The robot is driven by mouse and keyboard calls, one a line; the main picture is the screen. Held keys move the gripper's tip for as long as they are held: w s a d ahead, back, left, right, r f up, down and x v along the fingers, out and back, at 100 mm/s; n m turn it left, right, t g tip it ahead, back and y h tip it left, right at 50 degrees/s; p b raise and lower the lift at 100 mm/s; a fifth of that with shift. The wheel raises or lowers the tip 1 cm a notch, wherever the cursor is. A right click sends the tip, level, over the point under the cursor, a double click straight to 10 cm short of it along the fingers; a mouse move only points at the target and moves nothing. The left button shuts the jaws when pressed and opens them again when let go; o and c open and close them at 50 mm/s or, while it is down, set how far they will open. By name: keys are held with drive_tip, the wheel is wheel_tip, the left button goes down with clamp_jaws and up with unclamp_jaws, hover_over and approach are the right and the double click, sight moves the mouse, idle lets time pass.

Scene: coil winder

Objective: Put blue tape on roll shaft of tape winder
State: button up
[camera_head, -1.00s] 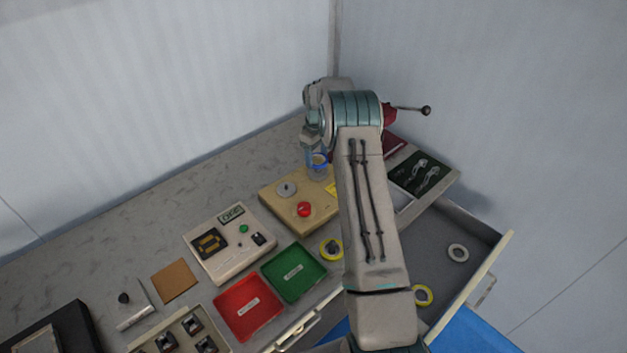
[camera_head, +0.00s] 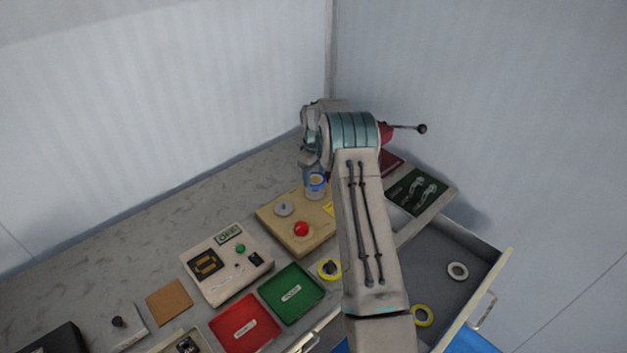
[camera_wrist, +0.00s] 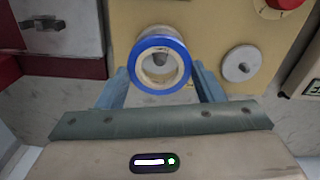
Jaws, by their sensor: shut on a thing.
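My gripper (camera_wrist: 162,82) is shut on the blue tape (camera_wrist: 136,60), a roll with a blue outer ring and a pale core. The tape winder (camera_head: 282,235) is a beige box, and it fills the upper part of the wrist view (camera_wrist: 213,25). A rounded grey shaft end (camera_wrist: 160,56) shows through the roll's hole; I cannot tell whether the roll is around it or only in front of it. The winder has a grey disc (camera_wrist: 240,64) and a red knob (camera_head: 302,229). In the head view the blue tape (camera_head: 316,181) is at the winder's back edge, partly hidden by my arm.
A yellow tape roll (camera_head: 329,269) lies before the winder. The open drawer (camera_head: 435,258) holds a white roll (camera_head: 458,271) and a yellow roll (camera_head: 423,315). Green (camera_head: 291,294) and red (camera_head: 245,325) trays and a counter box (camera_head: 227,264) stand left. A lever (camera_head: 421,128) sticks out behind my arm.

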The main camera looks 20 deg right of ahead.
drive_tip(key=shift+f, duration=0.15)
drive_tip(key=shift+f+b, duration=1.3)
drive_tip(key=shift+f, duration=0.3)
drive_tip(key=o, duration=1.1)
drive_tip(key=shift+c, duration=0.2)
drive_tip(key=shift+r, duration=0.1)
wheel_tip(320, 180, up, 14)
drive_tip(key=b, duration=0.2)
drive_tip(key=shift+f, duration=0.2)
